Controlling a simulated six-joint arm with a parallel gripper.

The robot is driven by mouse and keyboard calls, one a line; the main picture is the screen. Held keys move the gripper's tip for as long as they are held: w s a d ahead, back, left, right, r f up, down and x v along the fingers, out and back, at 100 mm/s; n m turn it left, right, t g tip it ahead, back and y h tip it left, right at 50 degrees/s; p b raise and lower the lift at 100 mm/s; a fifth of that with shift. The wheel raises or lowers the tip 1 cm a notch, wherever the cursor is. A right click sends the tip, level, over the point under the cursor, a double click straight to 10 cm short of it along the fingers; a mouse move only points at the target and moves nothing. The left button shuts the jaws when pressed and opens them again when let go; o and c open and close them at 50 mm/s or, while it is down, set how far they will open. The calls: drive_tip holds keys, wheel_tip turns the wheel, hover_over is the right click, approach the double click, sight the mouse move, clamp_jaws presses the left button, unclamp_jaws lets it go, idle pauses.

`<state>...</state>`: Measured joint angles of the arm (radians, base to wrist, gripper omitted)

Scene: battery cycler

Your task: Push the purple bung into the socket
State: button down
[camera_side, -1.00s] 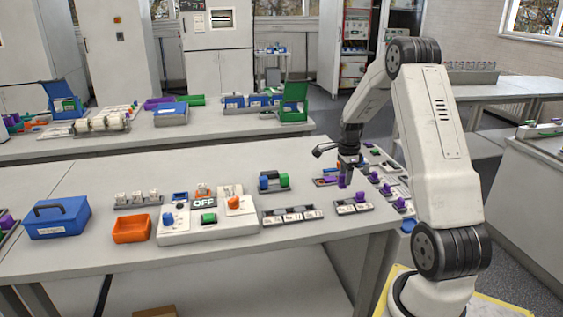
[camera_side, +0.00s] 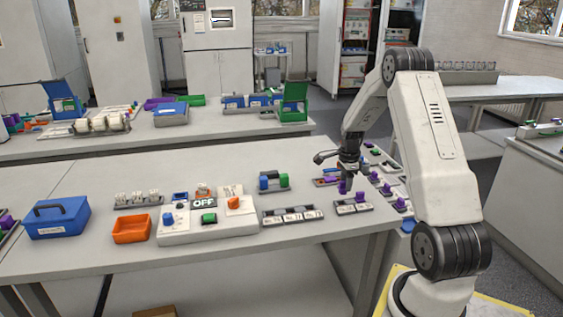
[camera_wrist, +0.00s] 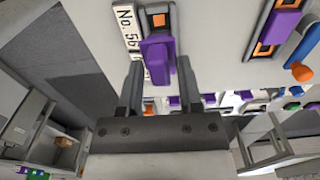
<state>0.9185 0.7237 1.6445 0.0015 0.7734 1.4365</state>
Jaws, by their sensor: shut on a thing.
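My gripper (camera_side: 348,168) is shut on a purple bung (camera_side: 342,187), which hangs upright below the jaws. In the wrist view, the bung (camera_wrist: 157,58) sits between the two fingers (camera_wrist: 160,90). A grey socket strip (camera_side: 352,211) with white labels lies just below, near the table's front right edge. Another purple bung (camera_side: 360,197) stands at its right end.
A longer labelled strip (camera_side: 292,216) lies left of the socket strip. A white switch panel (camera_side: 207,219), orange tray (camera_side: 131,229) and blue box (camera_side: 57,218) stand further left. Several strips with purple and green parts crowd the right edge.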

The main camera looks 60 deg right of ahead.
sight(345, 193)
drive_tip(key=shift+f, duration=2.3)
drive_tip(key=shift+f, duration=0.25)
drive_tip(key=shift+c, duration=1)
unclamp_jaws()
drive_tip(key=shift+r, duration=0.15)
drive_tip(key=shift+r, duration=3.8)
